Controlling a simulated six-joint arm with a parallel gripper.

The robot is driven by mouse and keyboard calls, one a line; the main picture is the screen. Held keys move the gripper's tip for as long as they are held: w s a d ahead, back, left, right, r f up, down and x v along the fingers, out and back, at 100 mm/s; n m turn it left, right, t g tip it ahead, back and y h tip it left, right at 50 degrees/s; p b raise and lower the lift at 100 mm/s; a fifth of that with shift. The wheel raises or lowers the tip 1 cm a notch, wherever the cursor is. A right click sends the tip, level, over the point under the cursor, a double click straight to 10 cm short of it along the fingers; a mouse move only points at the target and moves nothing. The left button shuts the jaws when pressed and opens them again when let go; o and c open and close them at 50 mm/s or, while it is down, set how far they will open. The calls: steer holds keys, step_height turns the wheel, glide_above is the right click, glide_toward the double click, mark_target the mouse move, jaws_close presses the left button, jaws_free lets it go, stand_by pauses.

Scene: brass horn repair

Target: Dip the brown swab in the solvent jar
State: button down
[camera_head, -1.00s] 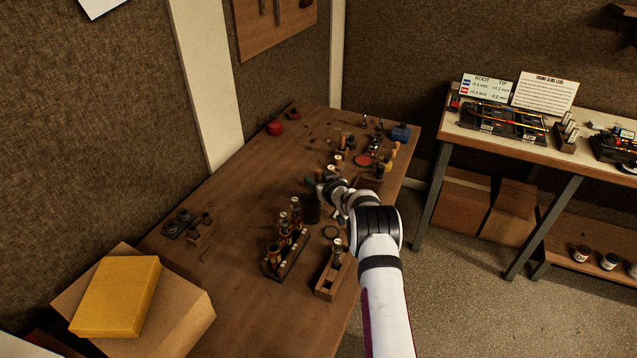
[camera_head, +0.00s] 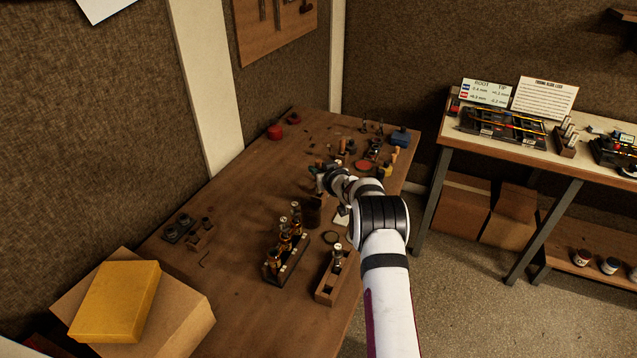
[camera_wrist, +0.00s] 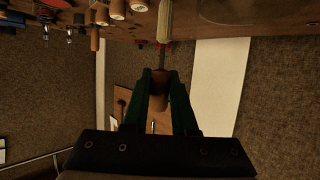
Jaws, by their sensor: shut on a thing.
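My gripper (camera_head: 316,171) is above the middle of the brown workbench. In the wrist view its dark green fingers (camera_wrist: 160,98) are shut on the brown swab (camera_wrist: 159,82), whose brown handle sits between them. A thin shaft runs from the handle toward a pale, thicker end at the top of that view. In the head view the swab is too small and dark to make out. A dark brown jar-like vessel (camera_head: 313,211) stands just below my gripper, apart from it; I cannot tell for certain that it is the solvent jar.
A rack of amber bottles (camera_head: 286,258) and a wooden holder with a small bottle (camera_head: 329,288) stand in front. Small tools and a red disc (camera_head: 364,165) lie beyond my gripper. Cardboard boxes with a yellow one (camera_head: 117,299) are at left.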

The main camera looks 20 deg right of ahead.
steer(key=s+a+r, duration=0.4)
steer(key=s+r, duration=0.2)
steer(key=r, duration=0.3)
steer(key=shift+a, duration=0.3)
steer(key=shift+f, duration=0.15)
step_height(320, 180, down, 12)
steer(key=shift+f, duration=0.1)
stand_by(1.4)
stand_by(0.9)
steer(key=shift+r, duration=1.55)
